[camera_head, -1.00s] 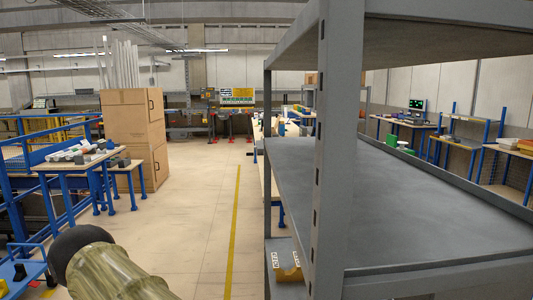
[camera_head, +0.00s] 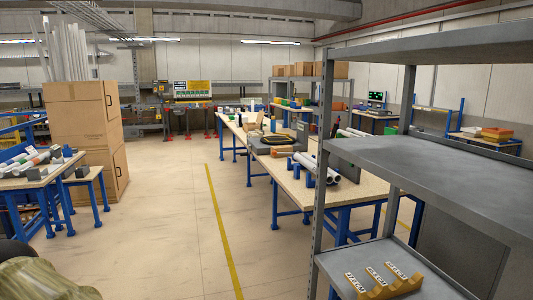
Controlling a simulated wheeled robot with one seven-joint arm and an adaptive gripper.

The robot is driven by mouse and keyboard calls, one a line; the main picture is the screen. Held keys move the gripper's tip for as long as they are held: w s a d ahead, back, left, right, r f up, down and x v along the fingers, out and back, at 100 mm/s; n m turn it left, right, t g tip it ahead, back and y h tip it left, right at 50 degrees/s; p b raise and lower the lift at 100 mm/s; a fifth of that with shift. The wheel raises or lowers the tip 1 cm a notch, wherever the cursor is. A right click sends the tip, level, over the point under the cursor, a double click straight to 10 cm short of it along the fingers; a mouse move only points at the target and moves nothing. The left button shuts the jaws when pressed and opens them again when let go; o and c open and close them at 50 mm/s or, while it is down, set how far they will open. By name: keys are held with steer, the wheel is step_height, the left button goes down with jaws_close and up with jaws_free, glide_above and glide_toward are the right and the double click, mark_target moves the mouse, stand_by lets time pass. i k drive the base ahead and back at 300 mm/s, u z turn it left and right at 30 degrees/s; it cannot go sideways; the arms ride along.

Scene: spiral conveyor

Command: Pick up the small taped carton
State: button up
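I cannot clearly single out a small taped carton. Several brown cartons (camera_head: 337,69) stand on top of the grey rack at the back, too far off to make out tape. A small open-looking brown box (camera_head: 254,119) is on the long workbench (camera_head: 292,187) in the middle. Two large brown cartons (camera_head: 82,112) are stacked at the left, one on the other. My gripper is not in view.
A grey metal shelf (camera_head: 440,165) stands close at the right, with yellow-brown labelled holders (camera_head: 378,285) on its lower board. A blue-legged table (camera_head: 32,178) with tubes stands at the left. The floor (camera_head: 165,235) between, with its yellow line, is clear.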

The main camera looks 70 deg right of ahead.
mark_target(285, 148)
steer(key=z, duration=1.6)
steer(key=i, duration=3.45)
steer(key=z, duration=1)
